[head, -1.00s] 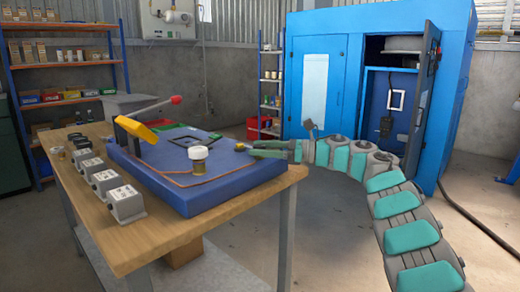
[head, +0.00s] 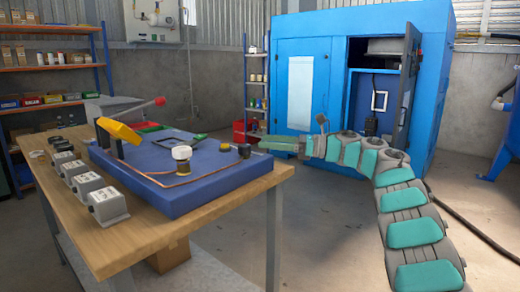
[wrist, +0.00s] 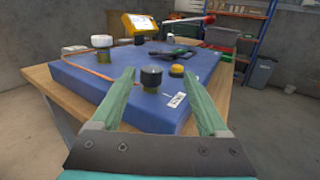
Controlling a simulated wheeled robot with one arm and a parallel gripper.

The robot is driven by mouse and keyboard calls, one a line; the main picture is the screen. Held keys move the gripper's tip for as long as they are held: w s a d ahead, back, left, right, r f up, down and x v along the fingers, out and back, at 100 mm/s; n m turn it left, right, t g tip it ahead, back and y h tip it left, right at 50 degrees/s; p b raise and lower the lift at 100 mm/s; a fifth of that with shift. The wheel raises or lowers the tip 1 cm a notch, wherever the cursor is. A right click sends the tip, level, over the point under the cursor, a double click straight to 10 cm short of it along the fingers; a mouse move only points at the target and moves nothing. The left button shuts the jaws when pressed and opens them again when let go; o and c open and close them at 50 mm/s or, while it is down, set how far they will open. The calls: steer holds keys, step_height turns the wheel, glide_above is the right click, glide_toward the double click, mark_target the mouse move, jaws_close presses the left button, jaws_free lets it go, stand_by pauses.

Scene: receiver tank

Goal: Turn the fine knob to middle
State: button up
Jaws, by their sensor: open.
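A blue panel (head: 180,197) lies on the wooden bench. Near its right end stand a black round knob (head: 244,151) and a small yellow-topped knob (head: 225,147). The wrist view shows the black knob (wrist: 151,77) on a brass-coloured base and the yellow knob (wrist: 177,70) just beyond it. A taller white-topped knob (head: 182,153) stands further left. I cannot read which knob is the fine one. My gripper (wrist: 159,74) is open and empty; both knobs appear between its green fingers in the wrist view. In the head view my gripper (head: 258,141) is right of the panel, apart from the knobs.
Several grey boxes (head: 107,205) line the bench's near left side. A yellow device (head: 120,130) and a red-tipped lever (head: 158,101) stand up from the panel. A blue cabinet (head: 300,90) with an open door stands behind.

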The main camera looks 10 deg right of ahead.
steer(key=w+d+r+m+t+h, duration=0.2)
steer(key=r+m+t, duration=0.5)
steer(key=r+m, duration=0.3)
steer(key=w+d+r+m+t+h, duration=0.1)
steer(key=r+m+t+h, duration=0.1)
steer(key=r+m+t, duration=0.75)
steer(key=m+g+h+b, duration=0.1)
steer(key=m+g+h, duration=0.8)
steer(key=m, duration=2.1)
glide_toward(246, 149)
steer(key=w+a+f+t+h, duration=0.2)
steer(key=w+t+h, duration=0.1)
steer(key=shift+w+a+f, duration=0.1)
steer(key=shift+w+a, duration=0.1)
steer(key=shift+w, duration=0.05)
steer(key=shift+a+f, duration=0.1)
steer(key=shift+w+p, duration=0.3)
steer(key=shift+w, duration=3.6)
steer(key=shift+c, duration=0.3)
